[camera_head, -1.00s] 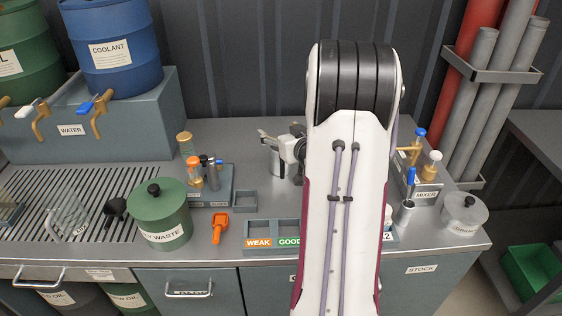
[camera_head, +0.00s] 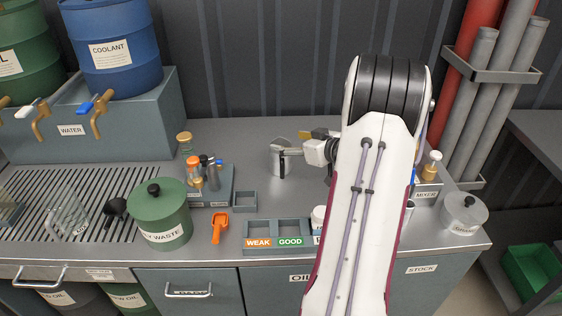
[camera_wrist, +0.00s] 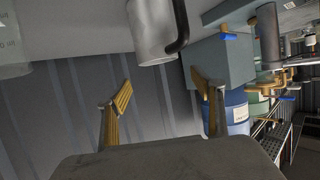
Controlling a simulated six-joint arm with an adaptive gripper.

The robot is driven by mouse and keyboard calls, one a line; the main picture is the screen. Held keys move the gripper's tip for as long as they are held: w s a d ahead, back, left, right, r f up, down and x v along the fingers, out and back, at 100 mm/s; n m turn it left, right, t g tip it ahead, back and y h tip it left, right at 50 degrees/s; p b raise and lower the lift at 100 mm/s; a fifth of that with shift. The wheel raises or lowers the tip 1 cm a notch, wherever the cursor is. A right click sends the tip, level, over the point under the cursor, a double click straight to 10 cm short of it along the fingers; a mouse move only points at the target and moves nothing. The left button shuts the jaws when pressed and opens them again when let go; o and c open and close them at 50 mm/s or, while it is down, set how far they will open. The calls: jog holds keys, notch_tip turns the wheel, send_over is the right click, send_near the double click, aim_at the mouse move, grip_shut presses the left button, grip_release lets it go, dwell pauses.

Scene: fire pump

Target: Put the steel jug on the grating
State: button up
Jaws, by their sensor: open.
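The steel jug (camera_head: 276,161) stands on the bench, left of my wrist in the head view. It also shows in the wrist view (camera_wrist: 150,32) at the top, with its black handle to the right. My gripper (camera_wrist: 163,88) is open and empty, its two tan-padded fingers apart. The jug lies beyond the fingertips in the wrist view, and I see a gap between them. In the head view my gripper (camera_head: 293,138) is close to the jug, partly hidden by my arm. The grating (camera_head: 125,180) is the slatted area at the bench's left.
A green waste pot (camera_head: 160,216) and a clear glass jug (camera_head: 68,222) stand at the grating. A bottle rack (camera_head: 211,188), an orange scoop (camera_head: 220,228) and a labelled tray (camera_head: 277,246) lie between the grating and my arm. The water box (camera_head: 110,125) stands behind.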

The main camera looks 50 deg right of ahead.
jog(key=shift+f, duration=2.15)
jog(key=shift+w, duration=0.1)
jog(key=shift+x, duration=2.45)
jog(key=shift+c, duration=0.4)
jog(key=c, duration=1.4)
jog(key=shift+r, duration=0.2)
notch_tip(320, 180, up, 9)
jog(key=shift+r, duration=0.2)
jog(key=shift+r, duration=0.15)
